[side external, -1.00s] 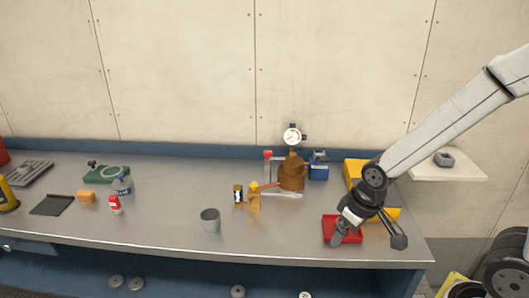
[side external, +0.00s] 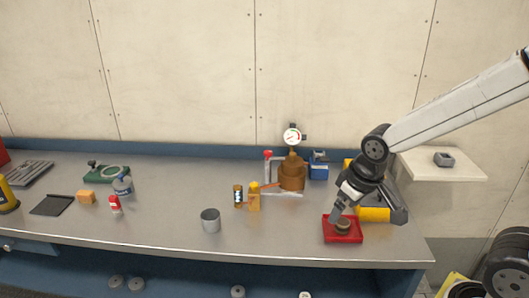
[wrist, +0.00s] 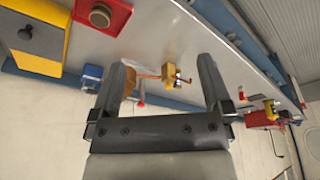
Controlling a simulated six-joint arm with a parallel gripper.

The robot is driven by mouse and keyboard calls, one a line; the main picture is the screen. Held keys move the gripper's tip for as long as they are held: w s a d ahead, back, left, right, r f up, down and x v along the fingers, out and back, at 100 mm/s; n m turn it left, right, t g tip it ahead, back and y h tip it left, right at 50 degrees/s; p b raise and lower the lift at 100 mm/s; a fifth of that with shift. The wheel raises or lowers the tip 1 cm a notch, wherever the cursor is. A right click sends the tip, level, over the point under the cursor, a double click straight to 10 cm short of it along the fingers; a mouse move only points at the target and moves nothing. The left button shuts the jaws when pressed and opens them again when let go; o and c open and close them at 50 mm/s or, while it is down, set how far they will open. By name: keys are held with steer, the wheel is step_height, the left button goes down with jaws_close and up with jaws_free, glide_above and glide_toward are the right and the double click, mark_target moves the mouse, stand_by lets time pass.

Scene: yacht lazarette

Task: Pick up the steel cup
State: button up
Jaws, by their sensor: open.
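The steel cup (side external: 210,222) is a plain grey, open-topped cup standing upright near the front middle of the metal bench. I cannot make it out in the wrist view. My gripper (side external: 367,212) is well to the right of the cup, over the area of the red tray, and does not touch the cup. In the wrist view my gripper (wrist: 163,66) has its two fingers spread wide with nothing held between them.
A red tray (side external: 354,238) holding a round brown piece (side external: 342,226) lies below my gripper. The bench around the cup is clear.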

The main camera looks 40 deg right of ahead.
steer(key=w+a+r+n+t+y, duration=0.1)
steer(key=w+a+r+t, duration=0.15)
steer(key=w, duration=0.95)
steer(key=w+a+r+n+t, duration=0.15)
steer(key=w+t, duration=0.25)
steer(key=w, duration=0.8)
steer(key=w+a+f+n+g+y, duration=0.2)
steer(key=w+a+f+y, duration=0.1)
steer(key=w+a+f, duration=0.4)
steer(key=shift+t, duration=0.35)
steer(key=shift+s+a+f, duration=0.2)
steer(key=shift+s+f, duration=0.05)
steer(key=shift+f, duration=1.65)
steer(key=shift+s+a+f, duration=0.15)
steer(key=shift+s+f, duration=0.1)
steer(key=shift+f, duration=1.6)
steer(key=shift+s+a+f, duration=0.2)
steer(key=shift+s+f, duration=0.05)
steer(key=shift+f, duration=1.65)
steer(key=shift+x, duration=1.3)
steer(key=shift+f, duration=0.1)
